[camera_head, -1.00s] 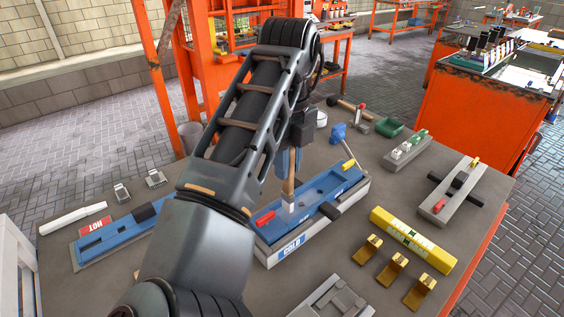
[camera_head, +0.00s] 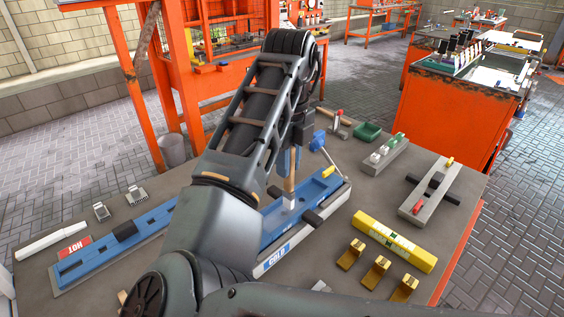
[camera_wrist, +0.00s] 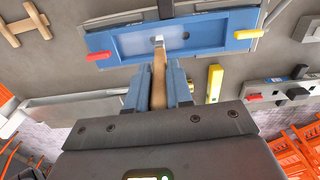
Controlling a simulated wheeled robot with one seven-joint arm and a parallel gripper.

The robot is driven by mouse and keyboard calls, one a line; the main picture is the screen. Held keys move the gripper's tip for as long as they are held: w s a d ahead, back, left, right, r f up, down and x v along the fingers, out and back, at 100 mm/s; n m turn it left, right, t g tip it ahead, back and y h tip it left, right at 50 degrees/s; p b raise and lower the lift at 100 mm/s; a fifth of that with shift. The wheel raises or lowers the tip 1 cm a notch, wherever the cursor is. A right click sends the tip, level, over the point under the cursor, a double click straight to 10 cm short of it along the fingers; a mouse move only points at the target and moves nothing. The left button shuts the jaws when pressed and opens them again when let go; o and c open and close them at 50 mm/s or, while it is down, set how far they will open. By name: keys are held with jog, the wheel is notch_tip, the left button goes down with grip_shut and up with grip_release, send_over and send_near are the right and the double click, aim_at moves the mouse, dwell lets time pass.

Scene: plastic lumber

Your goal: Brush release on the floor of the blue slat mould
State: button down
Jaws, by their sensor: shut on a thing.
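The blue slat mould (camera_head: 309,197) sits on a pale base marked COLD (camera_head: 274,259). It also spans the top of the wrist view (camera_wrist: 215,36), with a red tab (camera_wrist: 98,56) at its left and a yellow tab (camera_wrist: 245,34) at its right. My gripper (camera_wrist: 158,78) is shut on the wooden handle of a brush (camera_wrist: 159,88). In the head view the brush (camera_head: 290,182) stands nearly upright, its pale tip down in the mould's recess. A whitish patch (camera_wrist: 135,43) covers the recess floor left of the tip. My arm hides the mould's near left end in the head view.
A second blue mould (camera_head: 90,262) lies left beside a red HOT sign (camera_head: 76,246). A yellow level (camera_head: 395,241) and several brass brackets (camera_head: 376,273) lie right. A grey mould (camera_head: 428,198) and a green tray (camera_head: 367,131) stand further back.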

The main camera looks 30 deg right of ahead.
jog(key=w+d+p, duration=0.1)
jog(key=w+d, duration=0.1)
jog(key=d, duration=0.8)
jog(key=shift+d+p, duration=0.35)
jog(key=shift+d, duration=0.05)
dwell(0.8)
jog(key=shift+f+b, duration=0.3)
jog(key=shift+f, duration=0.4)
dwell(0.9)
jog(key=shift+a, duration=0.15)
